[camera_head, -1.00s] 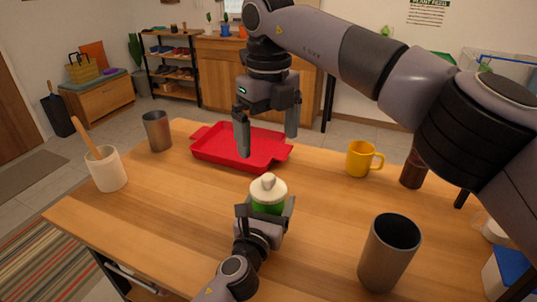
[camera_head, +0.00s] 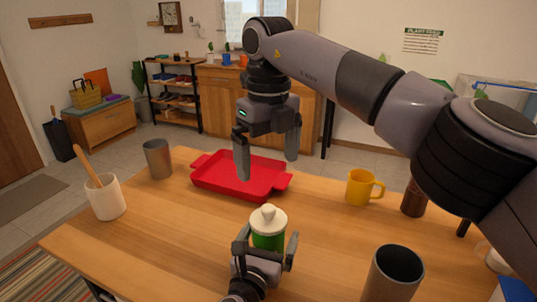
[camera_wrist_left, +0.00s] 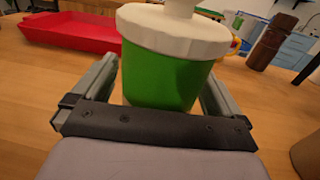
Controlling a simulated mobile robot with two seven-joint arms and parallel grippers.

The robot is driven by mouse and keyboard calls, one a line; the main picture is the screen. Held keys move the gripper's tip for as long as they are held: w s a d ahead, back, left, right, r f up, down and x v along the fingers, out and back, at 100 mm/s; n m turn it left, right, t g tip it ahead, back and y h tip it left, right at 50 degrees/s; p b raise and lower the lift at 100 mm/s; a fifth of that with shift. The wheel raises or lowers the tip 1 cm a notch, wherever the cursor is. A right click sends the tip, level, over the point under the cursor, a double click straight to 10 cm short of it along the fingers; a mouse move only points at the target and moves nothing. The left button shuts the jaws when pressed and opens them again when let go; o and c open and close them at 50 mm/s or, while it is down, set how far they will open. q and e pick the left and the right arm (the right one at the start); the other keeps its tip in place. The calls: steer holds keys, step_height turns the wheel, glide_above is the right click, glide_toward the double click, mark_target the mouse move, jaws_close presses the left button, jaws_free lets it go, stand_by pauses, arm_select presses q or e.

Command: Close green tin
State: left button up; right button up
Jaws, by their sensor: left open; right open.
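The green tin (camera_head: 268,238) stands upright on the table at the front middle, with its cream knobbed lid (camera_head: 268,220) on top. In the left wrist view the tin (camera_wrist_left: 165,82) fills the centre, and its lid (camera_wrist_left: 172,32) covers the top. Whether the lid is fully seated I cannot tell. My left gripper (camera_head: 266,246) is open, with its fingers on either side of the tin; it also shows in the left wrist view (camera_wrist_left: 160,90). My right gripper (camera_head: 268,160) is open and empty, in the air above the red tray, beyond the tin.
The red tray (camera_head: 208,181) lies behind the tin. A yellow mug (camera_head: 360,188), a dark brown grinder (camera_head: 414,198) and a grey metal cup (camera_head: 392,275) stand on the right. A white crock (camera_head: 106,199) with a wooden spoon and another metal cup (camera_head: 158,160) stand on the left.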

arm_select(q)
steer(key=shift+v, duration=3)
